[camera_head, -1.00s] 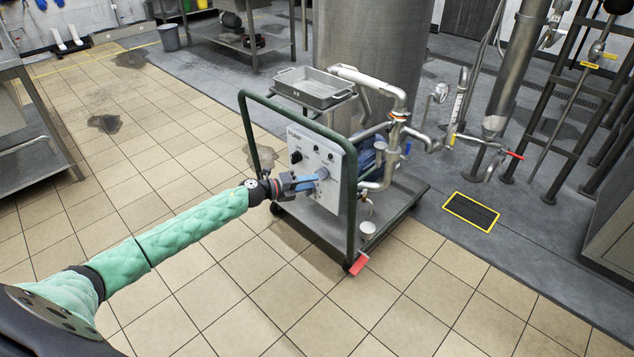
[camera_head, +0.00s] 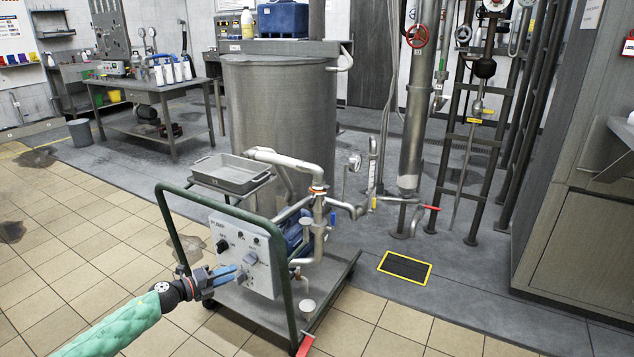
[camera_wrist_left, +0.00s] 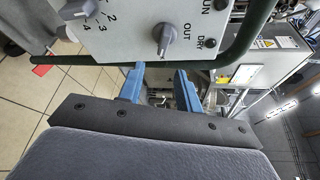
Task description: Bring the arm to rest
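My left arm in green padding (camera_head: 115,325) comes in from the lower left in the head view. Its left gripper (camera_head: 238,276) has blue fingers and is in front of the white control panel (camera_head: 228,240) of the pump cart. The grey selector knob (camera_head: 250,258) is close to the fingertips. In the left wrist view the gripper (camera_wrist_left: 159,80) has its two fingers apart with nothing held between them. My right gripper is in no view.
The cart's green tube frame (camera_head: 288,290) rises around the panel, close to my gripper. A steel tank (camera_head: 280,105) stands behind. A yellow-edged floor grate (camera_head: 405,267) lies right.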

